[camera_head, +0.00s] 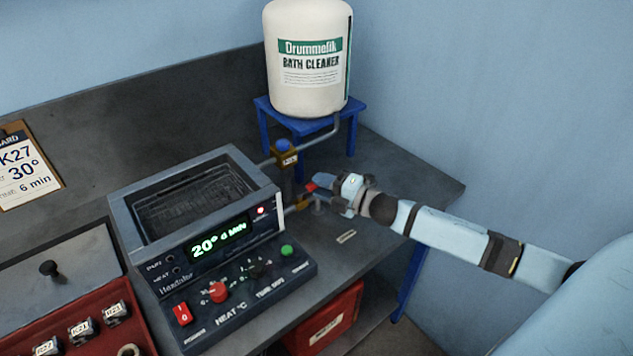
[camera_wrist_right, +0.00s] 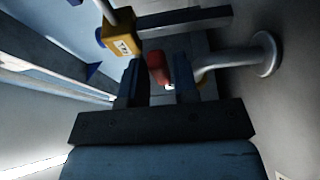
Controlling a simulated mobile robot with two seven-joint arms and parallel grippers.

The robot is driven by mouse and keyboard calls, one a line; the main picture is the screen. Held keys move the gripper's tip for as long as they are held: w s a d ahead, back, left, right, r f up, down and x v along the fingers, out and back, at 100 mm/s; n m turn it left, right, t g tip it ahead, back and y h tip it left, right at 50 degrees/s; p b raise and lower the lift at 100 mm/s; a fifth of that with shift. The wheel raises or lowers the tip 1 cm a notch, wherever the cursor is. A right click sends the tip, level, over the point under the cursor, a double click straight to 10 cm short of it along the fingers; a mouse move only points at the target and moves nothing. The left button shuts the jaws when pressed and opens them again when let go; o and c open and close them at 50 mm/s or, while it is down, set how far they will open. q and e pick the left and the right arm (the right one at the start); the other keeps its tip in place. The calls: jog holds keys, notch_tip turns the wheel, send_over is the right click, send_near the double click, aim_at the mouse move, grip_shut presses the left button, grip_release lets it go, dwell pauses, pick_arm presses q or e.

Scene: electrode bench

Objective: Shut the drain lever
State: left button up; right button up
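The drain lever (camera_head: 311,188) is a small red handle at the brass valve (camera_head: 303,203), low at the right side of the bath (camera_head: 190,200). My right gripper (camera_head: 318,185) is at the lever, coming from the right. In the wrist view the red lever (camera_wrist_right: 157,68) lies between the two dark fingers (camera_wrist_right: 160,82), which sit close on both sides of it, shut on it. The lever's far end and the exact valve position are partly hidden by the fingers. My left gripper is not in view.
A blue-knobbed valve (camera_head: 285,155) stands above, on the pipe from the bath cleaner drum (camera_head: 307,60). The drum rests on a blue stand (camera_head: 358,105). The drain spout (camera_wrist_right: 265,55) is beside the fingers. A red bin (camera_head: 325,325) is below the bench. Bare bench lies right of the gripper.

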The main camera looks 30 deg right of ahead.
jog(key=shift+x, duration=0.8)
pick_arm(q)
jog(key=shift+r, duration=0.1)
pick_arm(e)
jog(key=shift+c, duration=0.2)
grip_shut()
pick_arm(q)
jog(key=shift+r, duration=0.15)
